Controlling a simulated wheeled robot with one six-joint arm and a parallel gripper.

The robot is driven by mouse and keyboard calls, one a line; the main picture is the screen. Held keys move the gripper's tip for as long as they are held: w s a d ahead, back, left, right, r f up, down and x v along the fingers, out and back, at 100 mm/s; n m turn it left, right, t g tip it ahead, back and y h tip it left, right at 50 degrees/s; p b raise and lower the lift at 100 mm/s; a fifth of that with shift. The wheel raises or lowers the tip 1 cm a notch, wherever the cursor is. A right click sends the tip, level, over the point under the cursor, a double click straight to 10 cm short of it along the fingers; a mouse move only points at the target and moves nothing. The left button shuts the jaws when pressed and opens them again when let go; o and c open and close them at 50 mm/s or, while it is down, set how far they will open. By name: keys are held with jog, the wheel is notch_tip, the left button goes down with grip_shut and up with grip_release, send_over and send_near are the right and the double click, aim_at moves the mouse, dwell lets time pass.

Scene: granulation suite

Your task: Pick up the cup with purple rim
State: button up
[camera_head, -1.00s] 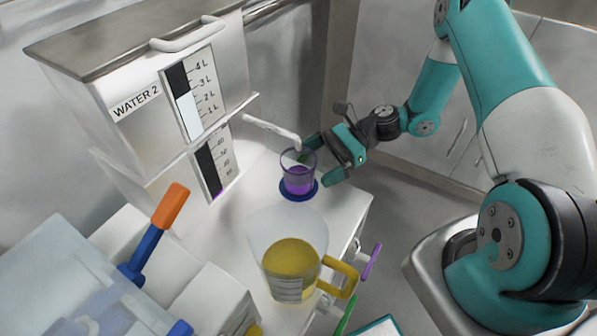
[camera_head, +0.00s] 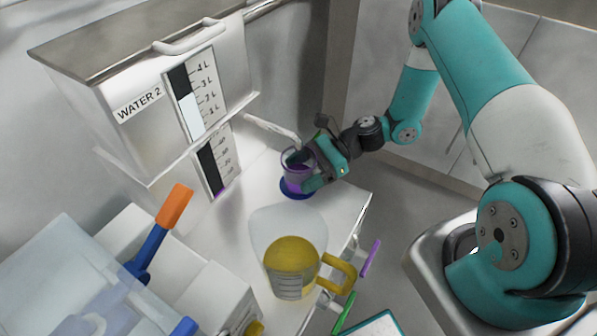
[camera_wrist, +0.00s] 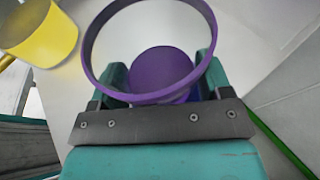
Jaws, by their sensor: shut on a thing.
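The cup with purple rim (camera_head: 296,172) stands upright on a round blue base on the white counter, below the spout of the water dispenser. It is clear and holds purple liquid. My gripper (camera_head: 313,171) is shut on the cup from the right. In the wrist view the purple rim (camera_wrist: 88,48) forms a large ring, and my gripper's two teal fingers (camera_wrist: 160,75) lie on either side of the cup. The fingertips are partly hidden by the cup.
The water dispenser (camera_head: 130,130) labelled WATER 2 stands behind left, its spout (camera_head: 270,128) near the cup. A jug (camera_head: 290,235) with yellow liquid and handle stands in front. A blue and orange tool (camera_head: 165,230) and white boxes are at left.

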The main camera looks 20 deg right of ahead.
jog(key=shift+r, duration=0.15)
jog(key=shift+r, duration=0.6)
jog(key=d+b, duration=0.3)
jog(key=d, duration=1.5)
jog(key=shift+w+b, duration=0.35)
jog(key=shift+b, duration=0.05)
